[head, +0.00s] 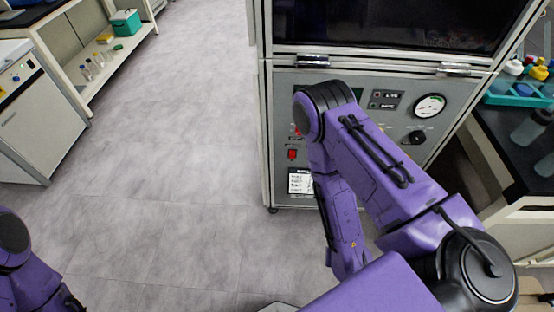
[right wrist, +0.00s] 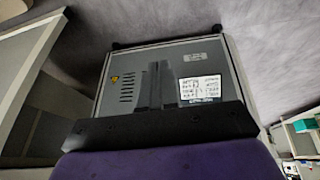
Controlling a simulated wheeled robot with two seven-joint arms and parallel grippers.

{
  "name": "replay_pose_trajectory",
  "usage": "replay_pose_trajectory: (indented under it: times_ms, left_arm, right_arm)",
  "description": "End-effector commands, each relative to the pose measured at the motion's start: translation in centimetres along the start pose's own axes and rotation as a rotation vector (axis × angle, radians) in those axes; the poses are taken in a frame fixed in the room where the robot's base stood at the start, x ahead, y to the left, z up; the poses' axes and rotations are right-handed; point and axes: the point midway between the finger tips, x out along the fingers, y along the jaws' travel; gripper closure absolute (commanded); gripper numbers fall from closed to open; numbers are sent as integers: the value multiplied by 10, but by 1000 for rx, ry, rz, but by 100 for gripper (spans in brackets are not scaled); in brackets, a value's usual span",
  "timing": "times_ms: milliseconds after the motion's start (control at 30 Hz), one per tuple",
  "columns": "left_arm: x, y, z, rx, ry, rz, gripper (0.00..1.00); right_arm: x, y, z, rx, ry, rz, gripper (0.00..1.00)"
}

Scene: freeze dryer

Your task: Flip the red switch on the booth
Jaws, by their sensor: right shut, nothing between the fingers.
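The booth (head: 283,100) stands right of centre in the head view, with a grey control panel under a dark window. A red switch (head: 292,154) is on the left part of the panel. A second small red part (head: 297,131) shows just above it, beside my right arm. My right arm crosses in front of the panel and hides its middle. My right gripper (right wrist: 160,82) shows in the right wrist view, shut and empty, in front of the booth's lower panel (right wrist: 218,65). The red switch is not visible in that view. My left gripper is out of view.
The panel also has a round gauge (head: 430,106), a black knob (head: 414,138) and a white label (head: 300,181). A bench with bottles in a teal rack (head: 515,99) stands at the right. A white cabinet (head: 40,120) stands at the left. The floor between is clear.

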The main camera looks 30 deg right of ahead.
Motion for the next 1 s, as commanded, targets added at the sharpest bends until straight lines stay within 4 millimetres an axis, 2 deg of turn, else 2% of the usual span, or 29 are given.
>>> replay_pose_trajectory:
  times_ms: [167, 267, 367, 433, 533, 600, 700, 800, 933, 967, 1000]
  left_arm:
    - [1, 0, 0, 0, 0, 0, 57]
    - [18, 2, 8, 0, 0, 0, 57]
    - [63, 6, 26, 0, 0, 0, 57]
    - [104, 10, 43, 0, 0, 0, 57]
    - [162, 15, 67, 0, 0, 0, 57]
    - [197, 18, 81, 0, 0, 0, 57]
    - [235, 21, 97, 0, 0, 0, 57]
    - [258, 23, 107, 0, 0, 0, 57]
    - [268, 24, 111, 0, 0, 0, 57]
    - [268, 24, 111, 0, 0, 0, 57]
    - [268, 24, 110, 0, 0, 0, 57]
  right_arm:
    - [1, 0, 0, 2, 0, 0, 100]
    - [18, -13, -3, 101, 35, -30, 100]
    - [57, -50, -20, 427, 129, -139, 100]
    - [86, -84, -43, 786, 208, -281, 100]
    - [113, -126, -86, 1368, 265, -565, 100]
    - [120, -144, -116, 1754, 251, -794, 100]
    - [118, -158, -150, 2210, 151, -1117, 100]
    - [111, -161, -173, 2518, 12, -1381, 100]
    - [100, -159, -189, 2705, -123, -1573, 100]
    - [98, -159, -190, -2696, 138, 1577, 100]
    - [96, -158, -192, -2675, 148, 1571, 100]
